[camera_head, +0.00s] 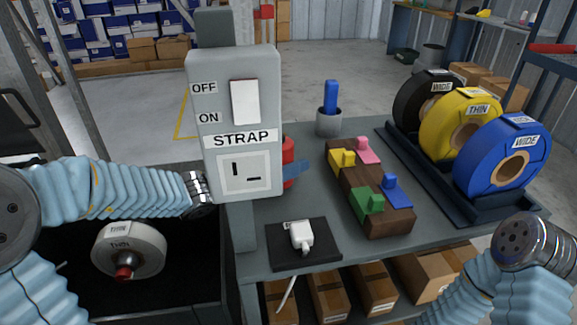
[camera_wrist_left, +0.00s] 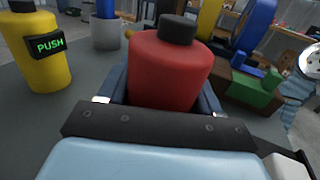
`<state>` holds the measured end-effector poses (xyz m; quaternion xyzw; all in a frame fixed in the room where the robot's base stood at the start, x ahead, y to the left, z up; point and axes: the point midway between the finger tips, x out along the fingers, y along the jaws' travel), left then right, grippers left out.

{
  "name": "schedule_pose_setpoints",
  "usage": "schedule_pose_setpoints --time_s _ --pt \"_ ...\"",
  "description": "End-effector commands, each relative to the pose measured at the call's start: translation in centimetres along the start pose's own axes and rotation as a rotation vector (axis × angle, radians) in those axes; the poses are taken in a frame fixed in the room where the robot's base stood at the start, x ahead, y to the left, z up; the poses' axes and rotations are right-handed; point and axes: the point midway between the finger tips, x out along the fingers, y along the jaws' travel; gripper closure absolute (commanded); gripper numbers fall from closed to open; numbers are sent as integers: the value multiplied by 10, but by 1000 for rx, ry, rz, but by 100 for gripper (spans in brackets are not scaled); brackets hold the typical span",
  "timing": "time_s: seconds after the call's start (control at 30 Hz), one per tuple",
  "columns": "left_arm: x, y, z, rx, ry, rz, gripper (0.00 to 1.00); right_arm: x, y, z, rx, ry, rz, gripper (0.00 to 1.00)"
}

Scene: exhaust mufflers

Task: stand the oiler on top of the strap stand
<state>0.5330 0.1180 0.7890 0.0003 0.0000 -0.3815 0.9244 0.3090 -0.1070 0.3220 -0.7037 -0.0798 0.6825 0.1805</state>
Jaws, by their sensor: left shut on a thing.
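The oiler, a red bottle with a black cap (camera_wrist_left: 168,75), stands upright between the fingers of my left gripper (camera_wrist_left: 160,100), which is shut on it. In the head view only a sliver of the red oiler (camera_head: 288,152) and a blue finger of the left gripper (camera_head: 297,170) show, past the right edge of a grey panel. This upright panel, labelled STRAP (camera_head: 235,110), has an OFF/ON switch and hides most of the gripper. It is the only thing I see marked STRAP. Whether the oiler touches the table is unclear. My right arm shows at the lower right, its gripper out of view.
A grey cup with a blue item (camera_head: 329,122), a wooden block with coloured pieces (camera_head: 370,205), tape rolls (camera_head: 460,125) and a white device on a black mat (camera_head: 300,237) occupy the table. A yellow PUSH bottle (camera_wrist_left: 38,55) stands left of the oiler in the wrist view.

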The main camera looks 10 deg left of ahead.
Motion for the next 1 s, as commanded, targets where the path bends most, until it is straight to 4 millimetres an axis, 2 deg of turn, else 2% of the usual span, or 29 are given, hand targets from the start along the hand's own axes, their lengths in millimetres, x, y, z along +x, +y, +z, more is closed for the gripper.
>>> schedule_pose_setpoints --time_s 0.03,0.1,0.5,0.53,0.67,0.7,1.0 --pt "0 0 -9 -4 1 1 76 2 1 0 0 0 0 61" --pt "0 1 -14 -3 -1 2 76 2 1 0 1 1 0 61" --pt "0 0 -20 0 -2 1 76 6 4 -1 2 2 1 61" --pt "0 0 -19 0 -1 1 33 5 3 -1 2 2 2 61" --pt "0 0 -18 0 -1 1 13 5 3 -1 2 2 2 61" --pt "0 0 -18 0 -1 1 11 5 3 -1 2 2 2 61" --pt "0 0 -15 0 -1 1 11 2 1 0 2 2 1 61"
